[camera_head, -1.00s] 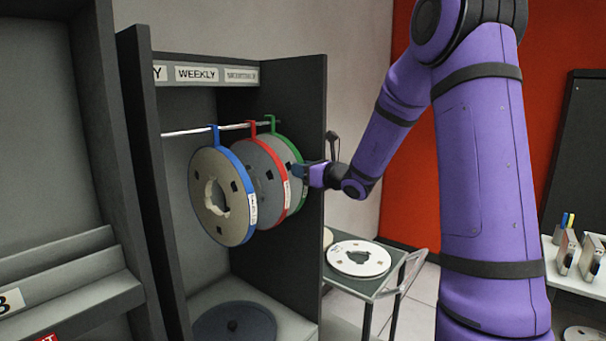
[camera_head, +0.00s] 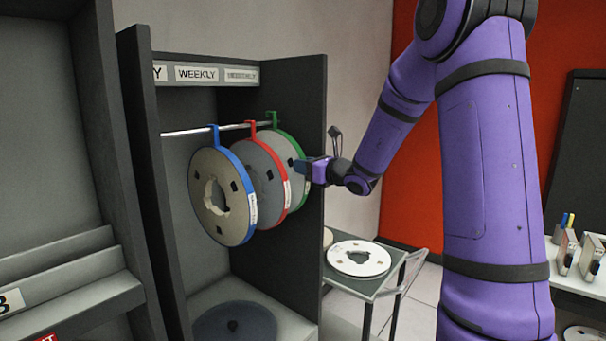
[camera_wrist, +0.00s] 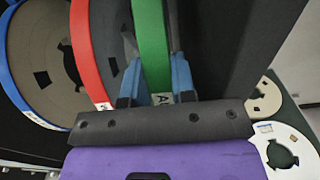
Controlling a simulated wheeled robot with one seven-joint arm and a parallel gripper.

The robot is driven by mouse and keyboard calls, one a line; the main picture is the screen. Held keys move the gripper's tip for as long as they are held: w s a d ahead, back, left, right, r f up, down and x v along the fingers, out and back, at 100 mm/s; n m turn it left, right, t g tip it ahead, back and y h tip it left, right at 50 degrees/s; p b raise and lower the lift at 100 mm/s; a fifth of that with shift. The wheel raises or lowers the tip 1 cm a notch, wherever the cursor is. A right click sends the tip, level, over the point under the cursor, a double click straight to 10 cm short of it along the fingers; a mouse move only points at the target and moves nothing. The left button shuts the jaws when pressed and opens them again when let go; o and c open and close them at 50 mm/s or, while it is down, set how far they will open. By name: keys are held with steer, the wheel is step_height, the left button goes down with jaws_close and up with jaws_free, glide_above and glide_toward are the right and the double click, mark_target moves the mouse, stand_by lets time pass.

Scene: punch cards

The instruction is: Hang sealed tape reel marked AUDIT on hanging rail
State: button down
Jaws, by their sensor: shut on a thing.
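The green-banded reel (camera_head: 300,185) is at the rail, behind the red-banded reel, with its green hook (camera_head: 273,117) up at the rail's right part. Whether the hook bears on the rail I cannot tell. My gripper (camera_head: 302,170) is shut on its green band, which shows between the blue fingers in the wrist view (camera_wrist: 152,45). A label on the band is mostly hidden; only a letter like "A" shows there. The hanging rail (camera_head: 190,132) is a pale rod across the cabinet. The red-banded reel (camera_head: 268,180) and blue-banded reel (camera_head: 222,195) hang from it.
The dark cabinet side wall (camera_head: 314,230) stands close to the right of the green reel. A dark disc (camera_head: 234,322) lies on the cabinet floor. A cart (camera_head: 378,283) with a white reel (camera_head: 358,259) stands to the right.

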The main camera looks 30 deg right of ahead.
steer(key=v, duration=2.1)
stand_by(1.5)
steer(key=shift+s+r, duration=0.15)
